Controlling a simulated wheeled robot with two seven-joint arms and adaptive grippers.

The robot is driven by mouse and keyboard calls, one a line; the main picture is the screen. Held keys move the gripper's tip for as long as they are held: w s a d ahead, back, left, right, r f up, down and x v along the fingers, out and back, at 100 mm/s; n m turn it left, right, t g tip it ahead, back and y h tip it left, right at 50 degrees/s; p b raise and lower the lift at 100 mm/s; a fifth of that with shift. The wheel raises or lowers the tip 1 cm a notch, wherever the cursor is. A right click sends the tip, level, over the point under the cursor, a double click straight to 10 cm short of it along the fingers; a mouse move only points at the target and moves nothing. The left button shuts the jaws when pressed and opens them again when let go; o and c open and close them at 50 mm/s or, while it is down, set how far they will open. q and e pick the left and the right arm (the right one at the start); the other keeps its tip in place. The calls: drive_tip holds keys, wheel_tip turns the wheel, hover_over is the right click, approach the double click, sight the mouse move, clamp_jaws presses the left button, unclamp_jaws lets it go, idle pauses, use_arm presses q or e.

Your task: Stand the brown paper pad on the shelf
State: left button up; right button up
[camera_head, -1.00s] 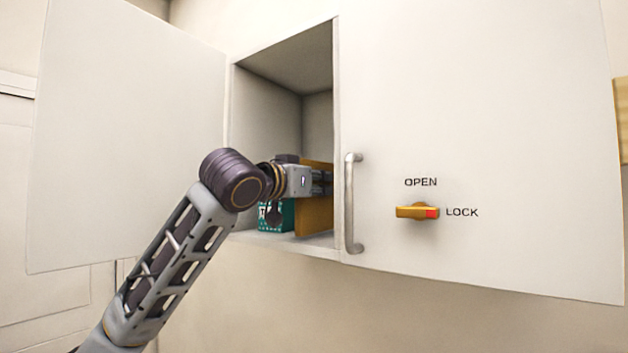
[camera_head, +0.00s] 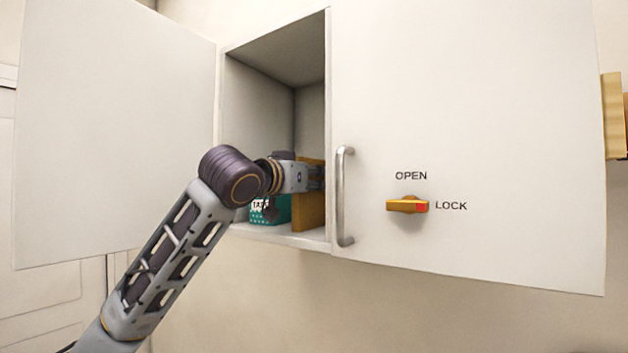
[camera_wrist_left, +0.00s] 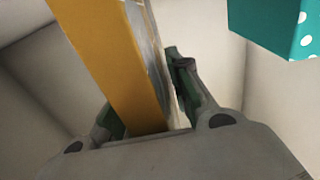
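The brown paper pad (camera_head: 311,205) stands upright inside the open cabinet, close to the right side of the opening. Its lower edge appears to be at the shelf floor (camera_head: 290,236). My left gripper (camera_head: 316,177) reaches into the cabinet at the pad's upper part. In the left wrist view the pad (camera_wrist_left: 115,60) runs between the two fingers of my left gripper (camera_wrist_left: 150,95). A narrow light strip shows beside the right finger, and I cannot tell whether both fingers press on the pad. My right gripper is out of view.
A teal box (camera_head: 276,209) stands left of the pad, partly behind my wrist; it also shows in the left wrist view (camera_wrist_left: 280,22). The left door (camera_head: 110,130) is open. The right door (camera_head: 470,110) is closed, with a handle (camera_head: 343,195) and a lock knob (camera_head: 407,205).

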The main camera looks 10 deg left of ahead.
use_arm(q)
drive_tip(key=o, duration=0.3)
drive_tip(key=v, duration=1.2)
idle(0.3)
drive_tip(key=shift+f, duration=0.1)
idle(0.5)
